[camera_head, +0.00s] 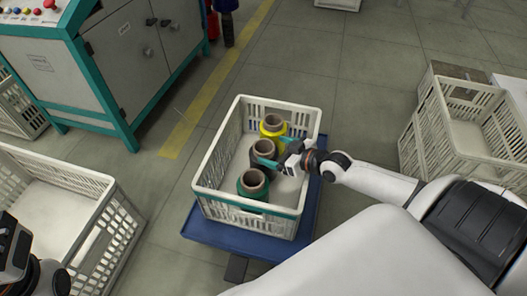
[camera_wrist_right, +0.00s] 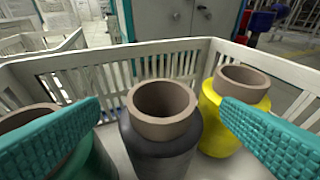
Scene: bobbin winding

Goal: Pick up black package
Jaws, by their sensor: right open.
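The black package (camera_head: 264,148) is a dark wound bobbin with a brown tube top, standing upright in a pale slatted crate (camera_head: 214,160). It stands between a yellow package (camera_head: 272,125) and a green package (camera_head: 252,185). My right gripper (camera_head: 272,153) is over the crate at the black package. In the right wrist view, its teal fingers are spread wide, and the black package (camera_wrist_right: 160,145) stands ahead between them, with no grip visible. The yellow package (camera_wrist_right: 222,125) is behind the right finger, and the green one is partly hidden by the left finger. My left gripper's fingers are out of view.
The crate rests on a blue cart (camera_head: 208,232). An empty crate (camera_head: 105,220) stands at the left and another crate (camera_head: 447,155) at the right. A grey and teal machine cabinet (camera_head: 125,60) stands at the back left. The crate walls surround the packages closely.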

